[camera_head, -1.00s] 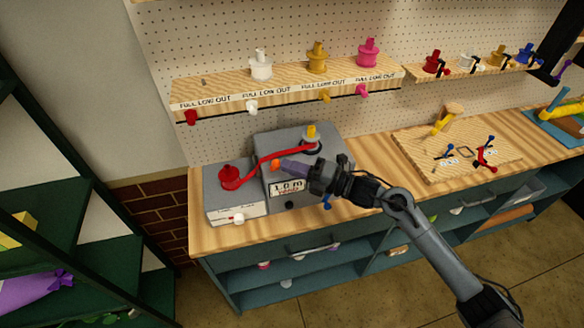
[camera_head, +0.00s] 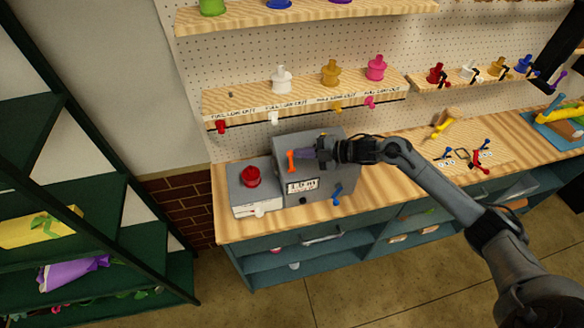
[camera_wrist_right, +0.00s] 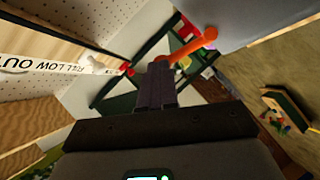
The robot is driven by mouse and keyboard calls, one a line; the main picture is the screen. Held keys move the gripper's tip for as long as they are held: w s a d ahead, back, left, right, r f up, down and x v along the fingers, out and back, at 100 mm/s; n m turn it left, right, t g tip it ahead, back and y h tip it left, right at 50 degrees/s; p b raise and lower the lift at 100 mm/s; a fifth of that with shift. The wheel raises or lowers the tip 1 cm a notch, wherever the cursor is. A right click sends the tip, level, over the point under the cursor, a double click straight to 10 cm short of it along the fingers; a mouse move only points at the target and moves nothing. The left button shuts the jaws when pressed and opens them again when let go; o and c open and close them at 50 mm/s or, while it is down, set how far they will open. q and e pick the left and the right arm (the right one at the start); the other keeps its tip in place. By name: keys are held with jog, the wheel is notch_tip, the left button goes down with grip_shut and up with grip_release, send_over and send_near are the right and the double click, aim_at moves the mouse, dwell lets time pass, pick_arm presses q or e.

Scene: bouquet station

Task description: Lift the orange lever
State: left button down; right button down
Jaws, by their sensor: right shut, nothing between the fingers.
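The orange lever (camera_head: 291,163) is on the front of the grey box (camera_head: 312,186), near its upper left, and looks roughly upright. My right gripper (camera_head: 301,154) is shut and empty, its fingertips just right of the lever. In the right wrist view the lever (camera_wrist_right: 194,46) slants from a round knob at upper right down to beside the tips of my shut fingers (camera_wrist_right: 157,80). I cannot tell whether they touch. The box's far upper side is partly hidden by my right arm. My left gripper is not in view.
A smaller box with a red fitting (camera_head: 250,177) stands left of the grey box. A blue lever (camera_head: 337,194) is on the box's lower right. A shelf with white, gold and pink fittings (camera_head: 376,68) runs above. A wooden board (camera_head: 462,147) lies to the right.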

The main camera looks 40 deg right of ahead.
jog(key=shift+w+a, duration=0.1)
jog(key=shift+r+p, duration=0.3)
jog(key=shift+r, duration=0.5)
